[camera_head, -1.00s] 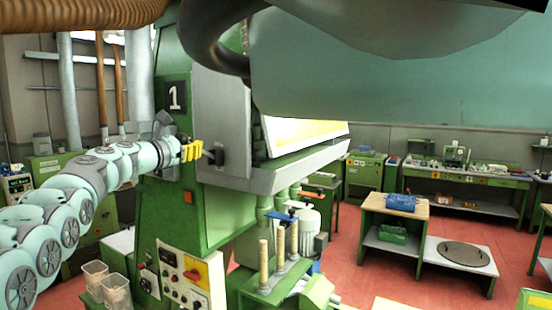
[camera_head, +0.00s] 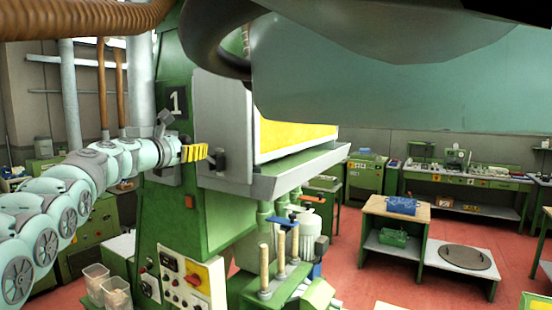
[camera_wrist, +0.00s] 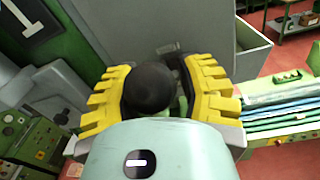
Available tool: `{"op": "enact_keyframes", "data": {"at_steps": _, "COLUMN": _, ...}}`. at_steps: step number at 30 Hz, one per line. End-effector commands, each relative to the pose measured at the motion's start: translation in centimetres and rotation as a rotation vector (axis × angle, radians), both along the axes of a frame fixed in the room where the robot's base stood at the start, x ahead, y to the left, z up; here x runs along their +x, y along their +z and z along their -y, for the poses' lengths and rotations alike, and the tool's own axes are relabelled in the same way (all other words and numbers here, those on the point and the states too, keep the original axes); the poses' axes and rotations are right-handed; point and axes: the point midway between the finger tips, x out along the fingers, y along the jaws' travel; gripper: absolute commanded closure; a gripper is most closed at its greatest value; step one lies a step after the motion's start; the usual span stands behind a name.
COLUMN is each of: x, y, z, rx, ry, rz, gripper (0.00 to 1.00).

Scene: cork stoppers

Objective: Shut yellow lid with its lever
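The yellow lid (camera_head: 295,136) shows in the head view as a broad, steep panel with a pale edge, above the grey ledge of the green machine. My gripper (camera_head: 197,152), with yellow toothed fingers, is left of the lid, close to a dark lever fitting (camera_head: 219,160) on the machine's grey side plate. In the wrist view a round black knob (camera_wrist: 149,88) sits between the spread fingers of my gripper (camera_wrist: 166,95). It is nearer the left finger, with a narrow gap on the right. The lever's shaft is mostly hidden; firm contact cannot be told.
The grey ledge (camera_head: 290,172) juts out right of my gripper. A control panel (camera_head: 186,282) and upright wooden rods (camera_head: 281,252) are below. A wood-topped bench (camera_head: 395,208) stands right, with open red floor before it.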

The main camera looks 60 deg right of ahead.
Motion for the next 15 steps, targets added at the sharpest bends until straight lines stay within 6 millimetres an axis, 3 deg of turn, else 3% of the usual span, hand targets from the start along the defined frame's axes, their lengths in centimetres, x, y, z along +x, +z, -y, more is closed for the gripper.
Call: {"op": "enact_keyframes", "data": {"at_steps": 15, "x": 0.1, "y": -0.3, "z": -1.1, "rx": 0.005, "ry": 0.002, "rz": -0.003, "gripper": 0.59}}
